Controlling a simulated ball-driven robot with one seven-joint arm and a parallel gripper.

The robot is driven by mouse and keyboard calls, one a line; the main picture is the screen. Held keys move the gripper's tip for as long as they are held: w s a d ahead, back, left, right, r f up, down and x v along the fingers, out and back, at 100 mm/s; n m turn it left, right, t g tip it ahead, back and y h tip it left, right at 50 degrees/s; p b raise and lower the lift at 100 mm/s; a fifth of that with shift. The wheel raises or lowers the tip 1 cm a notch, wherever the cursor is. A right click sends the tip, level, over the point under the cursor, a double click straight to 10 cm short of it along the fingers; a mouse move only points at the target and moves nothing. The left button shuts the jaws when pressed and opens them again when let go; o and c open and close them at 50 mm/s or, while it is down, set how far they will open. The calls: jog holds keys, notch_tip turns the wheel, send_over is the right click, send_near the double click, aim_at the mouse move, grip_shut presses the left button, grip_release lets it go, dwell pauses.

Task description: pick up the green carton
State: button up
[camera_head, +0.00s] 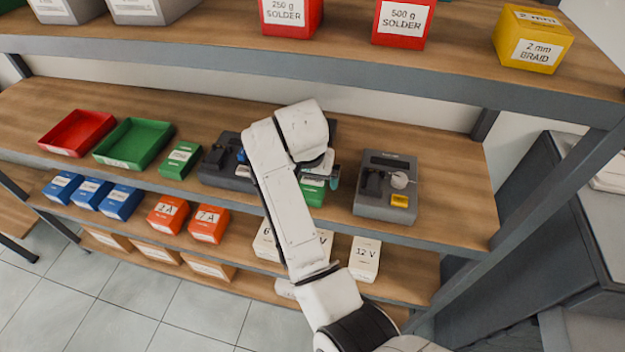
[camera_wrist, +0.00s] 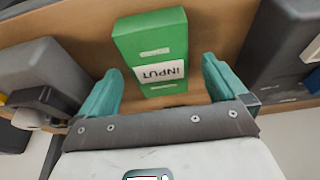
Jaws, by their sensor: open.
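A green carton (camera_wrist: 150,42) with a white label reading INPUT, upside down in the wrist view, lies on the wooden shelf. In the head view the same carton (camera_head: 313,193) is partly hidden by my gripper and arm. My gripper (camera_wrist: 163,74) is open. Its two teal fingers are on either side of the carton's near, labelled end, with gaps between, and the carton is not gripped. In the head view my gripper (camera_head: 326,172) is above the carton, mostly covered by my white wrist. A second green carton (camera_head: 180,160) lies farther left on the shelf.
A grey device (camera_head: 385,208) stands right of the carton, another grey device (camera_head: 225,180) left of it. A green tray (camera_head: 150,128) and red tray (camera_head: 78,130) are at the left. The upper shelf (camera_head: 350,75) overhangs at the back. Shelf surface (camera_head: 455,190) is clear at far right.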

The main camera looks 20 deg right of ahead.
jog(key=shift+x, duration=0.8)
jog(key=shift+c, duration=0.2)
jog(key=c, duration=1.2)
jog(key=shift+o, duration=0.2)
jog(key=shift+r, duration=0.15)
